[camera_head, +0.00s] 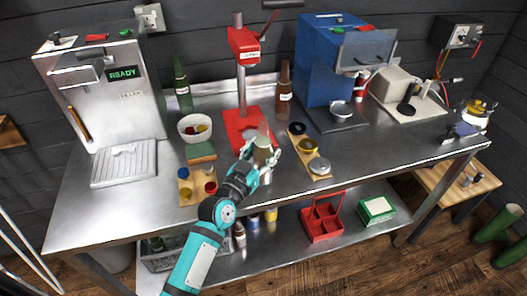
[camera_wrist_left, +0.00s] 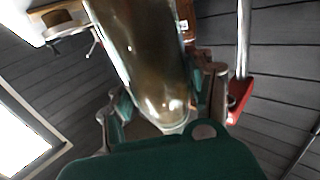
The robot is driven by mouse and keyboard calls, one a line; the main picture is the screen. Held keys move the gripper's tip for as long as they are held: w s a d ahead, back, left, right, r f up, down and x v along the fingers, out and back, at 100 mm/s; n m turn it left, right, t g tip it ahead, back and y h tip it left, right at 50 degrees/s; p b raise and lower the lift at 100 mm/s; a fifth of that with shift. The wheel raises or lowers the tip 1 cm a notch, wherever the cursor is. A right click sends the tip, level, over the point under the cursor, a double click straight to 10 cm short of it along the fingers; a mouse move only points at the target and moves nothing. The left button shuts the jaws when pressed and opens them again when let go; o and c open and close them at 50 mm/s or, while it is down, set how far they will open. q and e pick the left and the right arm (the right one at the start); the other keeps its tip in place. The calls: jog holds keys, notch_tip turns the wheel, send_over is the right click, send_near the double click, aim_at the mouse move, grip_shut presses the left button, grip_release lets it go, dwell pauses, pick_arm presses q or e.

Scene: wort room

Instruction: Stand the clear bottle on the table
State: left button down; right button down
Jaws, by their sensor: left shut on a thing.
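The clear bottle (camera_head: 263,146) is in my left gripper (camera_head: 262,158), near the front middle of the metal table (camera_head: 330,180). The gripper is shut around its body, and the bottle looks close to upright in the head view. Whether its base touches the table top I cannot tell, since the fingers cover its lower part. In the left wrist view the glass bottle (camera_wrist_left: 145,60) fills the middle, between the two fingers of my left gripper (camera_wrist_left: 165,105). My right gripper is not in view.
A red bottle capper (camera_head: 245,85) stands just behind the held bottle. A wooden tray (camera_head: 310,168) with small dishes is close on its right. A board with several caps (camera_head: 184,196) lies left. A brown bottle (camera_head: 284,95) stands farther back. The front table strip right of the tray is clear.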

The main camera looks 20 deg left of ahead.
pick_arm(q)
jog(key=shift+r, duration=0.15)
jog(key=c, duration=0.8)
grip_release()
jog(key=shift+f, duration=0.2)
jog(key=o, duration=0.4)
jog(key=shift+s, duration=0.1)
jog(key=shift+c, duration=0.2)
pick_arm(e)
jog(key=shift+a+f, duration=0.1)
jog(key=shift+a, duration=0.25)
pick_arm(q)
jog(key=shift+r, duration=0.1)
jog(key=s+a+b, duration=0.2)
jog(key=s, duration=0.9)
jog(key=shift+s, duration=0.4)
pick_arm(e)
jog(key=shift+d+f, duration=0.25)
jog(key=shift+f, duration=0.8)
pick_arm(q)
jog(key=shift+a, duration=0.1)
